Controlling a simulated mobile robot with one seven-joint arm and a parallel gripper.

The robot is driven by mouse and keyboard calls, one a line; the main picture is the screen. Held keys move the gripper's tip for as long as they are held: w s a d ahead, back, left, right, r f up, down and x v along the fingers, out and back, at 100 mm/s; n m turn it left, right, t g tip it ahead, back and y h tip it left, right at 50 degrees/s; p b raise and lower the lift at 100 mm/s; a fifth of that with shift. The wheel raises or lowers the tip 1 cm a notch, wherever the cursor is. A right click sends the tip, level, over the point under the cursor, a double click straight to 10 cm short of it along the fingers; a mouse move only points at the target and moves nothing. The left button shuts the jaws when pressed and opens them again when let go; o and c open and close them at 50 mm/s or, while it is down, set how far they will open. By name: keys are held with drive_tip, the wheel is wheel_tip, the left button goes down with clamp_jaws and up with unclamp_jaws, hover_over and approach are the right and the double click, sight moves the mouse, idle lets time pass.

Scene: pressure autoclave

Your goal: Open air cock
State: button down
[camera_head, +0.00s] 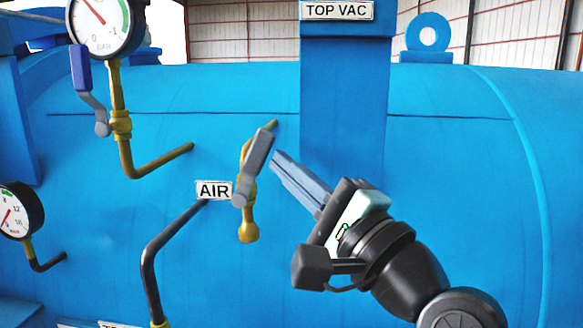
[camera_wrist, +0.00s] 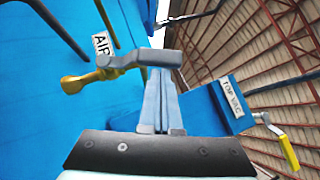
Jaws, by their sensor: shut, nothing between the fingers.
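The air cock is a brass valve (camera_head: 249,225) with a grey lever handle (camera_head: 259,153), just right of the AIR label (camera_head: 214,190) on the blue vessel. In the head view the lever points up and slightly right. My gripper (camera_head: 277,157) is shut and empty, its tips just right of the lever's upper part. In the wrist view the lever (camera_wrist: 125,61) lies across the tips of my gripper (camera_wrist: 160,75), with its bent end in front of them. I cannot tell whether the fingers touch it. The brass body (camera_wrist: 90,79) shows to the left.
A pressure gauge (camera_head: 103,24) and a blue-handled valve (camera_head: 81,68) stand at upper left. A dark pipe (camera_head: 150,270) runs below the AIR label. The TOP VAC column (camera_head: 343,100) rises behind my gripper. A yellow-handled valve (camera_wrist: 288,151) shows at right in the wrist view.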

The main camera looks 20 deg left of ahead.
sight(254, 142)
drive_tip(key=r+n+p, duration=0.1)
drive_tip(key=a+r+n+g+p, duration=0.1)
drive_tip(key=p, duration=0.1)
drive_tip(key=shift+s+a+r+h, duration=0.1)
drive_tip(key=shift+s+h, duration=0.1)
drive_tip(key=shift+h, duration=0.2)
drive_tip(key=shift+s+a+r+n+g+p, duration=0.1)
drive_tip(key=shift+a+r+n+g+p, duration=0.1)
drive_tip(key=shift+a+n+g+p, duration=0.3)
drive_tip(key=shift+s+a+r+m+p, duration=0.1)
drive_tip(key=shift+s+a+m+p, duration=0.2)
drive_tip(key=shift+a+p, duration=0.3)
drive_tip(key=shift+w+d, duration=0.1)
drive_tip(key=shift+w, duration=0.1)
